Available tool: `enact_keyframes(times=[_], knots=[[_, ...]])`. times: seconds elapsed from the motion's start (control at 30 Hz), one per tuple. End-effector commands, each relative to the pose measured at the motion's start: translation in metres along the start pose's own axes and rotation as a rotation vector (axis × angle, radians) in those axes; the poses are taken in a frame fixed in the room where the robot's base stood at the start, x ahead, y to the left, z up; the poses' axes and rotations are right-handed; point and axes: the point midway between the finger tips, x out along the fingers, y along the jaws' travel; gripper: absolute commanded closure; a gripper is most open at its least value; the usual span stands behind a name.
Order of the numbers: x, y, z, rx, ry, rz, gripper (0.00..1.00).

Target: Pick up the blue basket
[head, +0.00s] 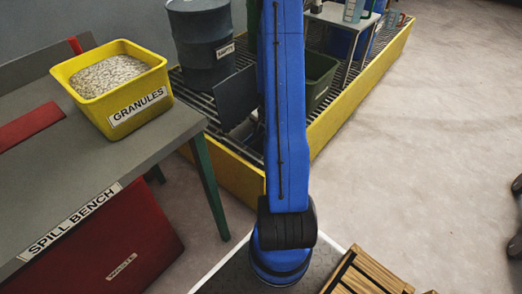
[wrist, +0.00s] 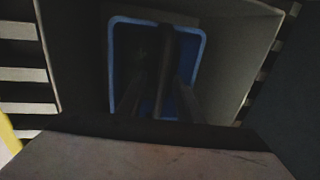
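The blue basket (wrist: 203,55) shows in the wrist view as a dim blue rim inside a grey, open-topped box (wrist: 238,50). A dark bar, which looks like its handle, runs down across the middle of the basket. Two faint dark shapes on either side of the bar may be the fingers of my gripper (wrist: 160,98), but it is too dark to be sure. I cannot tell whether they touch the bar or how far apart they are. In the head view I cannot make out the basket, and my gripper is hidden; my blue arm crosses the middle.
A yellow-edged grating platform (head: 352,105) carries a dark drum (head: 205,50), a green bin (head: 318,80) and dark panels (head: 237,97). The spill bench (head: 60,160) with a yellow granules tub (head: 140,104) stands left. A wooden pallet (head: 365,275) lies front right.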

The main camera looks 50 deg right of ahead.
Motion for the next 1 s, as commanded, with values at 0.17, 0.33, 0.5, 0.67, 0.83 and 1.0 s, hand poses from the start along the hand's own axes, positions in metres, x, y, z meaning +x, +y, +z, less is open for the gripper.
enact_keyframes(times=[0.17, 0.33, 0.5, 0.67, 0.83, 1.0], knots=[[0.017, -0.001, 0.000, 0.001, -0.002, 0.000, 0.67], [0.027, -0.001, 0.000, 0.000, -0.001, 0.000, 0.67], [0.030, -0.001, -0.001, -0.001, 0.000, 0.000, 0.67], [0.030, -0.001, -0.001, -0.001, 0.000, 0.000, 0.67], [0.030, -0.001, -0.001, 0.000, 0.000, 0.000, 0.98], [0.030, -0.001, -0.001, 0.000, 0.000, 0.000, 1.00]])
